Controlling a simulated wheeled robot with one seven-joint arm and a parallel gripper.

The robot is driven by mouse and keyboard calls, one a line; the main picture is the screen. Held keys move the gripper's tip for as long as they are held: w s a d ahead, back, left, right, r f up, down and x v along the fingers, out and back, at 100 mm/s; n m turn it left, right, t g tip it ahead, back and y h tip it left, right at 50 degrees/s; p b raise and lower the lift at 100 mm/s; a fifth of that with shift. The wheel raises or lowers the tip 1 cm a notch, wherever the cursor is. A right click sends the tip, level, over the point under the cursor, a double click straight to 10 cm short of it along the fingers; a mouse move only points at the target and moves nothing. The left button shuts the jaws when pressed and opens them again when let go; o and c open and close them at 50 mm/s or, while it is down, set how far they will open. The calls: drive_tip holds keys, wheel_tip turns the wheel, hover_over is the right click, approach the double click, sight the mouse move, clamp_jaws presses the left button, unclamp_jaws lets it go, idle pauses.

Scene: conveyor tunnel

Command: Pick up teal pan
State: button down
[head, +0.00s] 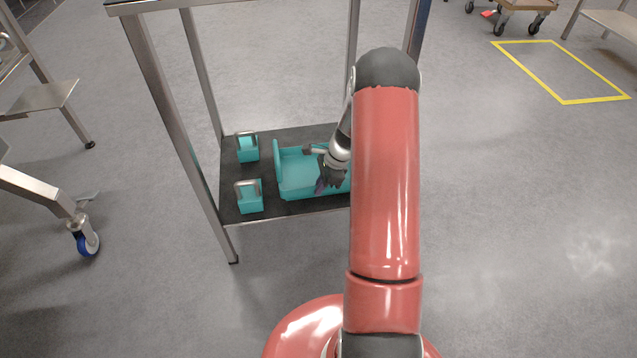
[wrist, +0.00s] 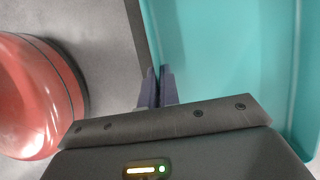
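The teal pan (head: 300,176) is a wide, open tray with raised walls on the dark lower shelf. My arm hides its right part in the head view. My gripper (head: 321,187) points down at the pan's front wall. In the wrist view, the pan (wrist: 225,50) fills the upper right. The purple fingers of my gripper (wrist: 159,85) are close together there, with the pan's rim running into the narrow gap between them. The fingers look shut on that rim. The pan appears to rest on the shelf.
Two teal blocks with grey handles, one at the back (head: 248,149) and one at the front (head: 249,197), stand left of the pan on the lower shelf (head: 275,209). Metal rack posts (head: 172,120) rise around it.

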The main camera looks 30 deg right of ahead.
wheel_tip(320, 180, up, 20)
drive_tip(key=p, duration=0.2)
drive_tip(key=shift+f, duration=0.15)
idle(1.8)
